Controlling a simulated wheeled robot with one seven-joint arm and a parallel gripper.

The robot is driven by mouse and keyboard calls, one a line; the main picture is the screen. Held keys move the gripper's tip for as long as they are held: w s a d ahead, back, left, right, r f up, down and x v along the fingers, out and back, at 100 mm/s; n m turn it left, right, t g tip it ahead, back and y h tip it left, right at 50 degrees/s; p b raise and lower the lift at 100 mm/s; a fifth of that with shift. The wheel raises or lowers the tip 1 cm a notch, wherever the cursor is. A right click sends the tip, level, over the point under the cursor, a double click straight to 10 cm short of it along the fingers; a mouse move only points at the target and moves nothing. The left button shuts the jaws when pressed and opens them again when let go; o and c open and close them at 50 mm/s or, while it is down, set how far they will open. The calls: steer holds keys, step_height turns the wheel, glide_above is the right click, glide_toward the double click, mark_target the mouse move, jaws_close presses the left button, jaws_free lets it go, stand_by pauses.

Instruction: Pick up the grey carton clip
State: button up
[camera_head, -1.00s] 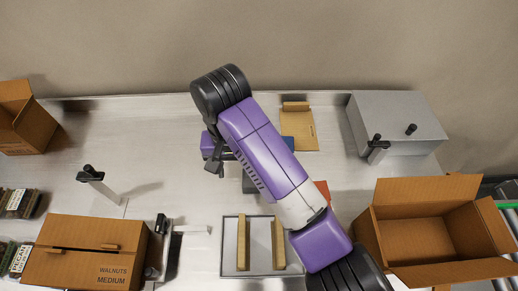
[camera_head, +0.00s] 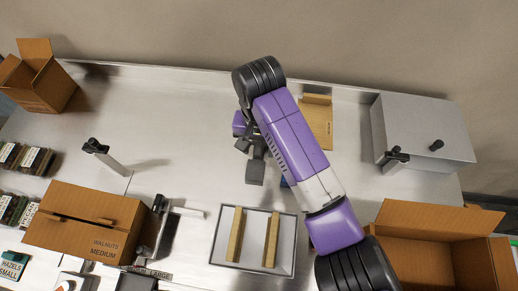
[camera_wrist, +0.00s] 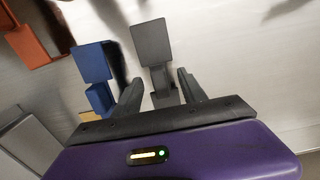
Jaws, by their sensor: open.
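The grey carton clip (camera_head: 255,172) lies on the steel table behind the framed tray, partly covered by my gripper in the head view. In the wrist view the grey clip (camera_wrist: 152,42) is a wide block with a narrower end reaching back towards the space between my fingers. My gripper (camera_wrist: 160,86) is open, one finger on either side of that narrow end; I cannot tell whether they touch it. In the head view my gripper (camera_head: 252,146) is just behind the clip. A blue clip (camera_wrist: 92,62) lies to the left, close to the left finger.
An orange clip (camera_wrist: 30,45) lies farther left in the wrist view. The framed tray (camera_head: 214,250) holds two tan strips. A cardboard piece (camera_head: 318,124), a grey box (camera_head: 425,120) and an open carton (camera_head: 415,215) stand right. A walnuts carton (camera_head: 75,222) stands left.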

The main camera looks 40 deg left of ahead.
mark_target(258, 153)
steer(key=shift+f, duration=1.55)
steer(key=shift+c, duration=0.2)
jaws_close()
steer(key=shift+r, duration=0.2)
step_height(258, 153, up, 20)
steer(key=p, duration=0.4)
